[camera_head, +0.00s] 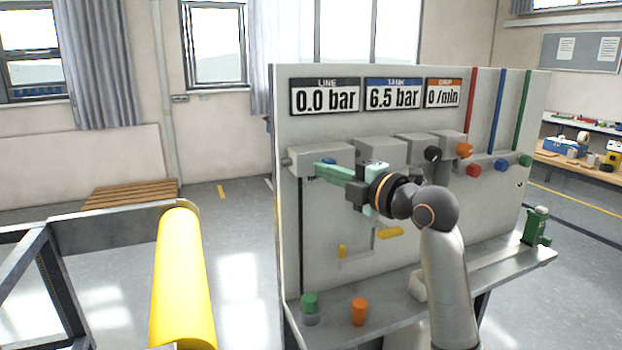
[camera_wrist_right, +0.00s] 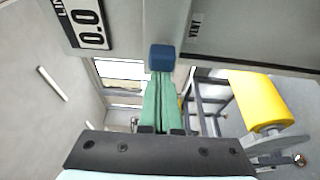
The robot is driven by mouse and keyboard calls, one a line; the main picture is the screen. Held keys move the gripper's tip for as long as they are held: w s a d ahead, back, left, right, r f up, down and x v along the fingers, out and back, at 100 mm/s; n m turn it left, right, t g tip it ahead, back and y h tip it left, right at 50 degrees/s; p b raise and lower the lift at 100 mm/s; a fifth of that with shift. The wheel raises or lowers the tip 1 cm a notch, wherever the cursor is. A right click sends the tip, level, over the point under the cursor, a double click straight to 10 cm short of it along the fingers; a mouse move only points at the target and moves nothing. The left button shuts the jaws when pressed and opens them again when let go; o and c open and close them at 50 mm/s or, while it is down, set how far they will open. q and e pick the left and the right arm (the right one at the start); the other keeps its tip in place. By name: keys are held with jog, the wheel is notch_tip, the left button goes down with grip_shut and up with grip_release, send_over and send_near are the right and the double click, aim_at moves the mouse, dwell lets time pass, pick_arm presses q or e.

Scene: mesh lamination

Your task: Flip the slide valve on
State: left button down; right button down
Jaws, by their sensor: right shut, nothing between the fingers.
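A blue knob (camera_head: 328,160) shows at the lower front of the leftmost grey block (camera_head: 322,153) on the panel; I take it to be the slide valve's slider. In the right wrist view the blue knob (camera_wrist_right: 161,57) is a squarish block at the tips of my fingers. My right gripper (camera_head: 320,170) has green fingers, shut with nothing between them. The fingers (camera_wrist_right: 160,78) point at the knob and look very close; I cannot tell whether they touch. My left gripper is out of view.
The panel (camera_head: 400,75) shows a line sign (camera_head: 325,96) reading 0.0 bar and a tank sign (camera_head: 393,94) reading 6.5 bar. Yellow handles (camera_head: 390,233) sit below my wrist.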

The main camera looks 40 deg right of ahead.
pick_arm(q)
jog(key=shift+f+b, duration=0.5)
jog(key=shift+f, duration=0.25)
pick_arm(e)
jog(key=d, duration=0.3)
jog(key=shift+s+d, duration=0.25)
jog(key=shift+s, duration=0.15)
jog(key=shift+r, duration=0.1)
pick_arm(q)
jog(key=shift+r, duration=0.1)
